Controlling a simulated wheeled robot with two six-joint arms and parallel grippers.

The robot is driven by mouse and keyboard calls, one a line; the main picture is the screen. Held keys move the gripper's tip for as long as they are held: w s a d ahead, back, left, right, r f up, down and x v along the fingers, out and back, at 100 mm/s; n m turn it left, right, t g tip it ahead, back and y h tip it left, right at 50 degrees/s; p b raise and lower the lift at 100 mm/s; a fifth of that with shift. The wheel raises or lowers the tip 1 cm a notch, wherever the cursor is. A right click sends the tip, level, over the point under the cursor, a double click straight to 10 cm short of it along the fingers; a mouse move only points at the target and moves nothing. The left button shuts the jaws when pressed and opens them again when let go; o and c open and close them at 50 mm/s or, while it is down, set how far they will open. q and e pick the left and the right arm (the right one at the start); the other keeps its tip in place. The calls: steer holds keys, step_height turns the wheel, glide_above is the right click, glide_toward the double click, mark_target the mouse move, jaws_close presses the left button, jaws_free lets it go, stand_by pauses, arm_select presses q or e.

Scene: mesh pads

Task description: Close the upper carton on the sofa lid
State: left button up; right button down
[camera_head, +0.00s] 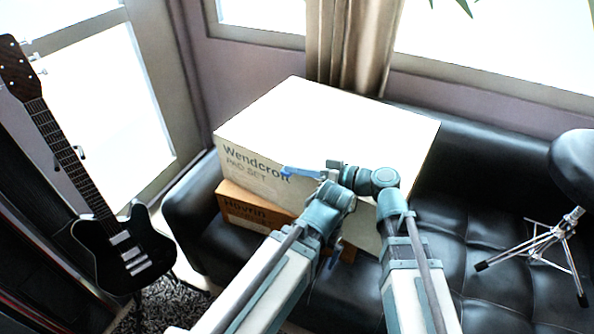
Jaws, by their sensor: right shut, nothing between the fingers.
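The upper carton (232,156) is a large pale box marked "Wendcroft PAD SET" on the sofa. Its top (335,115) looks flat and level, with no raised flap visible; glare washes out any seam. My right gripper (290,171) points left in front of the carton's lettered face, near its upper front edge. Its blue fingers are shut and empty; I cannot tell whether they touch the carton. My left arm ends low in front of the carton. Its gripper (342,253) is mostly hidden behind the arm links, and its fingers are unclear. My arms hide part of the carton's front.
A brown carton (246,208) sits below the upper carton. A black guitar (110,245) stands at left. A stool on tripod legs (548,240) stands at right. Windows and a curtain (350,45) are behind.

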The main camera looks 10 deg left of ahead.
steer(key=shift+s+f, duration=0.3)
steer(key=shift+f, duration=0.1)
steer(key=p+v, duration=0.2)
steer(key=v, duration=1.2)
steer(key=shift+w+r+p, duration=0.2)
steer(key=shift+r+p, duration=0.05)
steer(key=shift+p, duration=0.15)
